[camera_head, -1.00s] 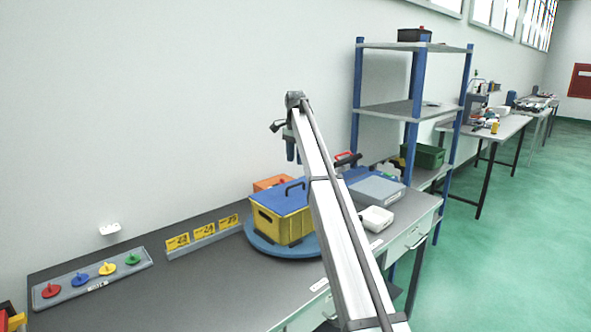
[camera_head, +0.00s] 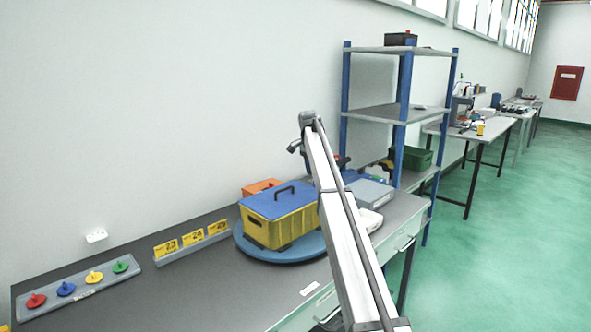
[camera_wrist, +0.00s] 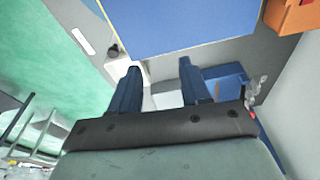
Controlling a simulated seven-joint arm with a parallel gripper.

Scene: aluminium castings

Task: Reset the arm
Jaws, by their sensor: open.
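My arm reaches up over the workbench (camera_head: 140,289) in the head view, and its links hide part of the bench behind it. In the wrist view my gripper (camera_wrist: 157,78) is open, with its two blue fingers apart and nothing between them. The blue lid of the yellow box (camera_wrist: 185,22) fills the top of that view, beyond the fingertips. In the head view the yellow box with a blue lid and black handle (camera_head: 278,217) stands on a round blue turntable (camera_head: 262,251), left of my arm.
A rack with red, blue, yellow and green knobs (camera_head: 78,288) and a holder with yellow cards (camera_head: 192,242) lie on the bench. An orange box (camera_head: 262,186) stands behind the yellow box. A blue-posted shelf (camera_head: 402,110) stands at right. Green floor (camera_head: 500,240) is open.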

